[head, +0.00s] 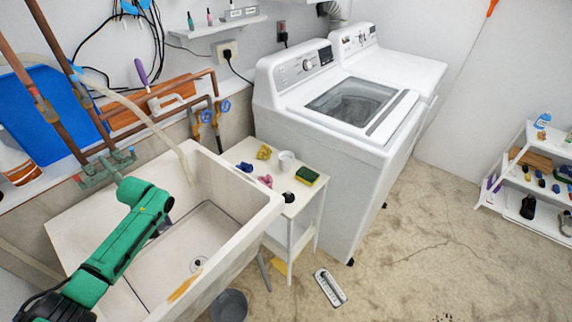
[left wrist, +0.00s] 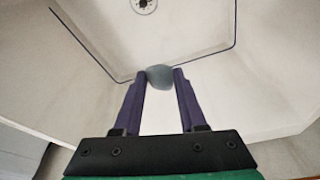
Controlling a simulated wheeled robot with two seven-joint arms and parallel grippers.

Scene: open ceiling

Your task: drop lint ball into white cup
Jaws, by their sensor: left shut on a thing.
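The white cup (head: 287,161) stands upright on the small white side table (head: 243,150) to the right of the sink. My left gripper (head: 163,226) is over the sink basin, left of the cup and well apart from it. In the left wrist view, the purple fingers of my left gripper (left wrist: 160,78) are shut on a rounded grey lint ball (left wrist: 160,73) at their tips. The lint ball is hidden in the head view. My right gripper is not in view.
The sink (head: 243,232) has a raised rim between my left gripper and the side table. The washing machine (head: 340,130) stands close behind the table.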

